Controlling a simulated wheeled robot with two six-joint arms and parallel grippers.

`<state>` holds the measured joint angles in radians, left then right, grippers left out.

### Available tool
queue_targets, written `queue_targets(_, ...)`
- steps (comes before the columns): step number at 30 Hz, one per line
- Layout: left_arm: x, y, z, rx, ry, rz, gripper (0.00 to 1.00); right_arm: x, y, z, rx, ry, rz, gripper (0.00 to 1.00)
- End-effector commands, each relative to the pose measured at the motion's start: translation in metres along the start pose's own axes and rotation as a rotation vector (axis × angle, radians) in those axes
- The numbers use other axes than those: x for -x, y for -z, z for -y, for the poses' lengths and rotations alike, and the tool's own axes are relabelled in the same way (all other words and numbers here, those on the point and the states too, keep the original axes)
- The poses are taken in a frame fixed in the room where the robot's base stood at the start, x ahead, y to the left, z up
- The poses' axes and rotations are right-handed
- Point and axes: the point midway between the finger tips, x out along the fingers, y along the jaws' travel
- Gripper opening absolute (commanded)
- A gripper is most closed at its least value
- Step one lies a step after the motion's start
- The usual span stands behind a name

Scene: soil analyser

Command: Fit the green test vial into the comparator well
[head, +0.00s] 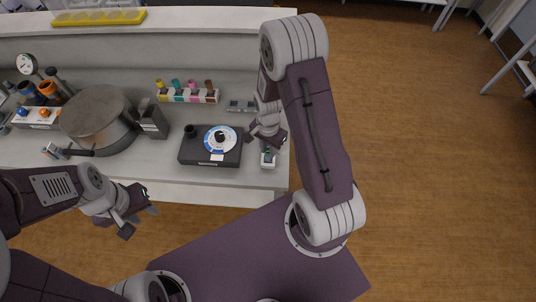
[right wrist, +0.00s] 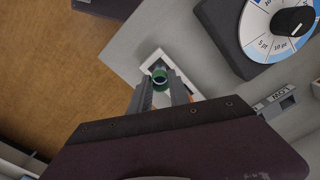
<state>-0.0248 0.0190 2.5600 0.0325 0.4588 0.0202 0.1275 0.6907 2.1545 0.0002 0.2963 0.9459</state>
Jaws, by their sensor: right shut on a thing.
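The green test vial (right wrist: 162,80) shows in the right wrist view, its round end facing the camera, between the two fingers of my right gripper (right wrist: 160,92). My right gripper is shut on it. In the head view my right gripper (head: 268,142) is over a small white holder (head: 268,160) near the counter's right end. The comparator (head: 211,155) is a dark box with a blue and white dial, left of that gripper. A black round fitting (head: 190,131) stands at its back left corner; I cannot tell whether it is the well. My left gripper (head: 139,219) is open and empty in front of the counter.
A rack of coloured vials (head: 187,96) stands behind the comparator. A large metal pot (head: 98,117) and a dark grey block (head: 152,121) stand to its left. A small labelled grey block (head: 241,106) lies behind right. The counter ends just right of my right gripper.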

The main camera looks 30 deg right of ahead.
Motion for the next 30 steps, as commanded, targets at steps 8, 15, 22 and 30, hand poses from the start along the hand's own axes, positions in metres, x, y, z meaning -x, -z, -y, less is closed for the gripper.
queue_targets(8, 0.031, 0.003, -0.001, 0.0, 0.0, 0.0, 0.36, 0.034, 0.0, 0.0, 0.0, 0.0, 0.0, 0.0)
queue_targets(15, 0.045, 0.005, -0.001, 0.0, 0.0, 0.0, 0.36, 0.049, 0.0, 0.0, 0.0, 0.0, 0.0, 0.0)
queue_targets(22, 0.041, 0.004, -0.001, 0.0, 0.0, 0.0, 0.36, 0.045, 0.0, 0.0, 0.001, 0.0, 0.0, 0.0)
queue_targets(30, -0.003, 0.0, 0.0, 0.0, 0.0, 0.0, 0.36, 0.043, -0.006, 0.036, 0.125, 0.007, -0.005, 0.0)
